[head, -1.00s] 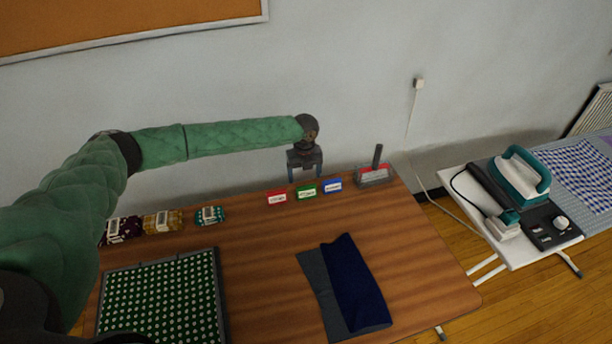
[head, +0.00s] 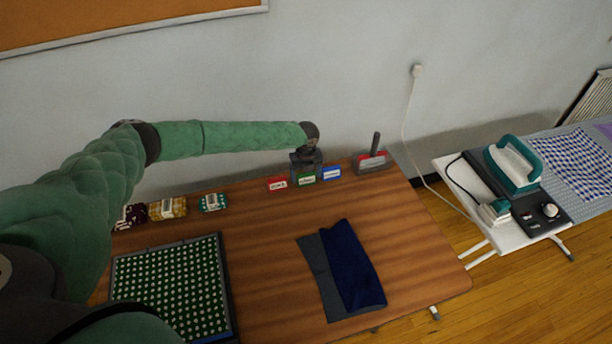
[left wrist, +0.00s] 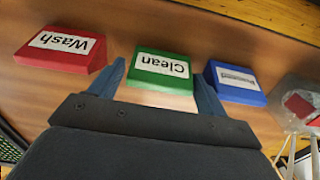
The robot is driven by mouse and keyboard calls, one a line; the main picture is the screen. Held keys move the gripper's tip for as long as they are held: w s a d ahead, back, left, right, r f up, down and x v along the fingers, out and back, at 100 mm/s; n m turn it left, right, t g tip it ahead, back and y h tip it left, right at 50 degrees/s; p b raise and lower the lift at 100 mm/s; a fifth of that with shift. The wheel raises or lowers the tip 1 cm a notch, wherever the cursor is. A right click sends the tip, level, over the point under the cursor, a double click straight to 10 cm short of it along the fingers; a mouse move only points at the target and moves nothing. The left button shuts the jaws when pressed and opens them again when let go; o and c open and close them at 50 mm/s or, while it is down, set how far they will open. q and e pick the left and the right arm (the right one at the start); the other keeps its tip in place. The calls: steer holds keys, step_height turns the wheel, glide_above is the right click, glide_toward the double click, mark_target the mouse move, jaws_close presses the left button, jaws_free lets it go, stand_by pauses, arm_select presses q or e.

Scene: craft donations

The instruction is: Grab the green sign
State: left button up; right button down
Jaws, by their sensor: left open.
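The green sign (head: 307,178), labelled "Clean", stands on the wooden table (head: 260,260) between a red sign (head: 278,184) and a blue sign (head: 331,174). In the left wrist view the green sign (left wrist: 160,70) lies between and just beyond the two blue fingertips of my left gripper (left wrist: 160,82). That gripper is open and low behind the sign in the head view (head: 306,172). I cannot tell whether the fingers touch the sign. My right gripper is not in view.
The red "Wash" sign (left wrist: 61,49) and the blue sign (left wrist: 236,82) flank the fingers closely. A grey holder (head: 370,163) stands to the right. Folded dark cloth (head: 342,270), a green dotted tray (head: 174,285) and small fabric bundles (head: 167,208) lie on the table.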

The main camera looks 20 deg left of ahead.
arm_select(q)
steer(key=shift+f, duration=0.35)
steer(key=c, duration=0.7)
steer(key=shift+c, duration=0.2)
